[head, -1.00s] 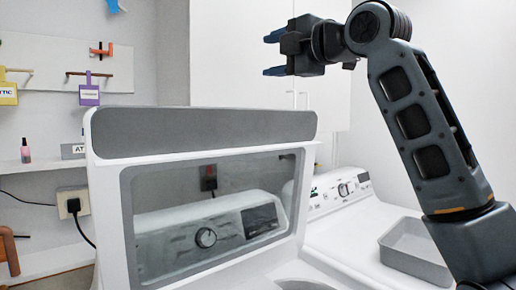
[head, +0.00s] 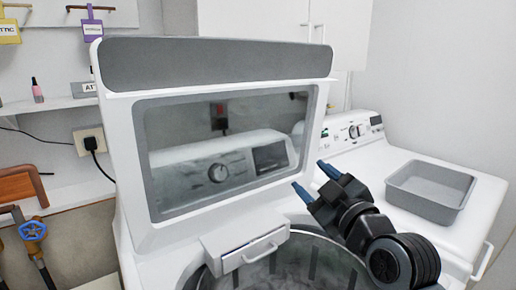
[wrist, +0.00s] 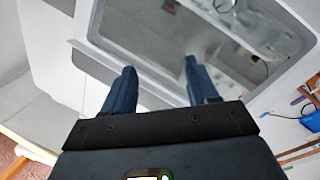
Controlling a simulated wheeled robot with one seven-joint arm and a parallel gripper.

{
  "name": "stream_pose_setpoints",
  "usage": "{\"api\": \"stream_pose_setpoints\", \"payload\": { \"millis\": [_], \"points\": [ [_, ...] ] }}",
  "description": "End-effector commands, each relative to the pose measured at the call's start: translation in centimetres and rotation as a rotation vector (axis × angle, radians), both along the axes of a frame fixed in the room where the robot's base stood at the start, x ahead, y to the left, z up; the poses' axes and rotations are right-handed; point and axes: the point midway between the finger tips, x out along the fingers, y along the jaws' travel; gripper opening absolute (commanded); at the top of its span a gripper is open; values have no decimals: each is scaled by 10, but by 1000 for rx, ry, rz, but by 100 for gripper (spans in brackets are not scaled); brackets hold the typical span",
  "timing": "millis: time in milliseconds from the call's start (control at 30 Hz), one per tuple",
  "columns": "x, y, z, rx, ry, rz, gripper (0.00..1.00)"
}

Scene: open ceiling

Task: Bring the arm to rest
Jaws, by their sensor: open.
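My gripper (head: 316,182) is open and empty, with two blue fingers held apart. In the head view it is above the right side of the open washer (head: 262,243), in front of the raised lid (head: 122,140). In the wrist view the gripper (wrist: 158,85) points toward the lid and its glass panel, with nothing between the fingers. My arm comes in from the lower right; most of it is out of view.
A second white machine (head: 400,165) stands at the right with a grey bin (head: 432,190) on top. A shelf (head: 50,104) and a wall outlet (head: 88,138) are at the left. A blue valve (head: 32,230) sits at the lower left.

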Motion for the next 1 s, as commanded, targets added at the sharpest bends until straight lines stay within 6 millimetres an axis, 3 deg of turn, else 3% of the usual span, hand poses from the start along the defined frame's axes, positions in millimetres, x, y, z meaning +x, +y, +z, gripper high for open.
{"api": "stream_pose_setpoints", "payload": {
  "millis": [33,200,500,800,1000],
  "points": [
    [-14,-3,-23,36,30,-16,58],
    [-63,-15,-80,156,103,-79,58],
    [-165,-39,-157,323,209,-193,58],
    [-275,-62,-197,442,295,-295,58],
    [-351,-78,-205,498,343,-351,58]
  ]
}}
